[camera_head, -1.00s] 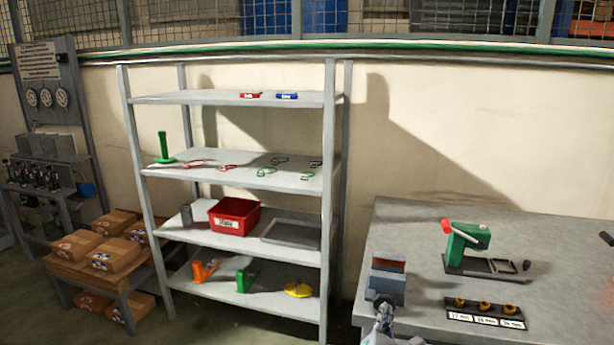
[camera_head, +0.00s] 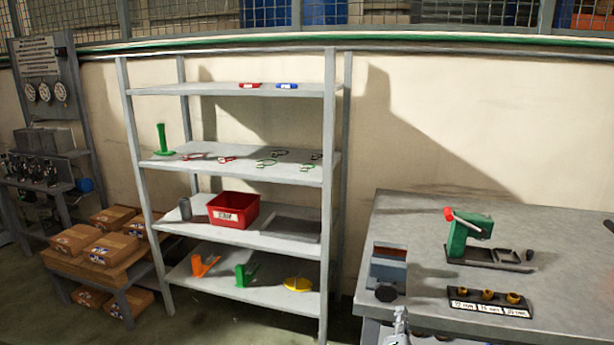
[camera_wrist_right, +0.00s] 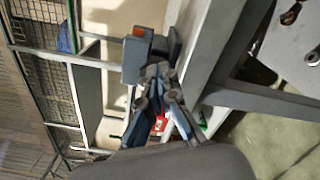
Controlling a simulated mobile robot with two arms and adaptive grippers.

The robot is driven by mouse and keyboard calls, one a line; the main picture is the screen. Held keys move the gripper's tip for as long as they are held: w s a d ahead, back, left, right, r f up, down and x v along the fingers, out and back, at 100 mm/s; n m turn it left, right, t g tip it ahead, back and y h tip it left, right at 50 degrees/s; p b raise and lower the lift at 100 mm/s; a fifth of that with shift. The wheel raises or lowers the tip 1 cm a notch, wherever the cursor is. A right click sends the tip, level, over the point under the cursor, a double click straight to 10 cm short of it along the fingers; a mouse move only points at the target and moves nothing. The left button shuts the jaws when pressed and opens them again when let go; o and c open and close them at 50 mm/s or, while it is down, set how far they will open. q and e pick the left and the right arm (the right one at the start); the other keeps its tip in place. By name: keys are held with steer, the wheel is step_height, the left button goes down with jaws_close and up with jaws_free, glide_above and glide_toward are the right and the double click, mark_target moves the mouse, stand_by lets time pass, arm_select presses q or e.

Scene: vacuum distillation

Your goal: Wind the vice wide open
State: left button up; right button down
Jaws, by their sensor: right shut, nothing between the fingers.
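The vice (camera_head: 389,264) is a small blue-grey block with a brownish strip on top. It stands at the front left corner of the grey workbench, with a dark round handle (camera_head: 386,294) on its near side. The vice also shows in the right wrist view (camera_wrist_right: 136,62), just beyond the fingertips. I cannot tell how far apart its jaws are. My right gripper (camera_head: 400,316) is below and slightly right of the handle, at the bench's front edge. In the right wrist view its fingers (camera_wrist_right: 158,74) are shut and empty. Contact with the handle is not clear. My left gripper is out of view.
On the workbench (camera_head: 420,215), a green device with a red handle (camera_head: 467,232) stands right of the vice. A black labelled strip with brass pieces (camera_head: 488,301) lies in front of it. A metal shelf (camera_head: 330,200) stands to the left.

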mark_target(386, 293)
steer(key=shift+b+x, duration=0.7)
steer(key=shift+x, duration=1.95)
steer(key=shift+a, duration=0.2)
steer(key=shift+a+r, duration=0.1)
steer(key=shift+r, duration=0.1)
steer(key=shift+w+a+r+p, duration=0.1)
steer(key=shift+a+r+p, duration=0.15)
steer(key=shift+r+p, duration=0.2)
steer(key=shift+w+a+r+p, duration=0.1)
steer(key=shift+a+r+p, duration=0.2)
steer(key=shift+r, duration=0.3)
steer(key=shift+a+r, duration=0.15)
steer(key=shift+a, duration=0.2)
